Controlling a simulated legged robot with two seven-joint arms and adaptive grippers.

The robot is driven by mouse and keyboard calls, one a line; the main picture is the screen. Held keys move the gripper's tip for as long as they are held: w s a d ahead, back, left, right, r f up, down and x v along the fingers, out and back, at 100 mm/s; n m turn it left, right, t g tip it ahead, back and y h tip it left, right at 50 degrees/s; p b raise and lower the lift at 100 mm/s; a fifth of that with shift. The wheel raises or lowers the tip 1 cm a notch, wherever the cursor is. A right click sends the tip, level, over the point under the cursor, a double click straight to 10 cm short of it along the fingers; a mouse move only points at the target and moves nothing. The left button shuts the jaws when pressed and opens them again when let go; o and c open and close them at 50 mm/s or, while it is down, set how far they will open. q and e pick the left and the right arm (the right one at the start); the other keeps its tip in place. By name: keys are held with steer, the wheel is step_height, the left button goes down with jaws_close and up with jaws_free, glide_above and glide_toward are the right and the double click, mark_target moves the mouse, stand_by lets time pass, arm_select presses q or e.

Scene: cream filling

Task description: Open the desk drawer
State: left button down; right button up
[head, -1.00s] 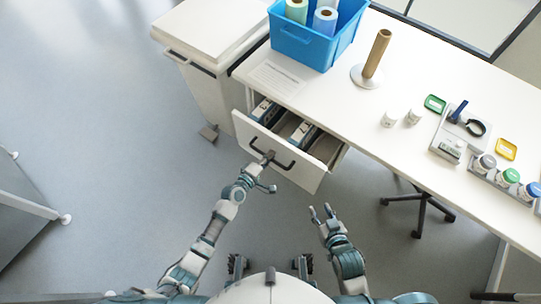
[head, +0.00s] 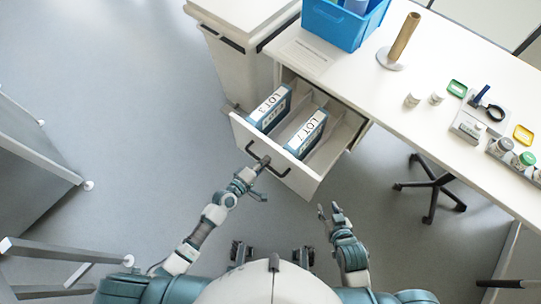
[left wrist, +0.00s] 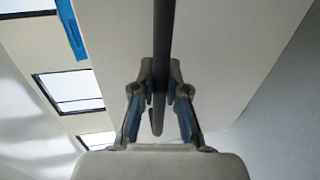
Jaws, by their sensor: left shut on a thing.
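The desk drawer (head: 303,184) stands well out from under the white desk, open at the top. It holds two binders, marked LOT 3 (head: 270,108) and LOT 7 (head: 306,133). A dark bar handle (head: 281,173) runs along its front. In the left wrist view, the dark handle bar (left wrist: 164,35) passes between the fingers of my left gripper (left wrist: 160,88). My right gripper (head: 328,211) is open and empty, below and right of the drawer front, apart from it.
The white desktop (head: 400,91) carries a blue bin (head: 335,25), a paper roll holder (head: 403,38), jars and small trays. A white wheeled cabinet (head: 244,67) stands left of the drawer. A chair base (head: 433,185) is under the desk at right.

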arm_select(q)
steer(key=shift+s+a+f, duration=0.15)
steer(key=shift+s+a, duration=0.6)
steer(key=shift+s, duration=0.2)
steer(key=shift+s+a+f, duration=0.1)
steer(key=shift+s+a, duration=0.6)
steer(key=shift+s, duration=0.25)
steer(key=c, duration=1.2)
jaws_free()
steer(key=shift+w, duration=0.1)
steer(key=shift+r, duration=0.1)
steer(key=v, duration=1.2)
steer(key=shift+a, duration=0.1)
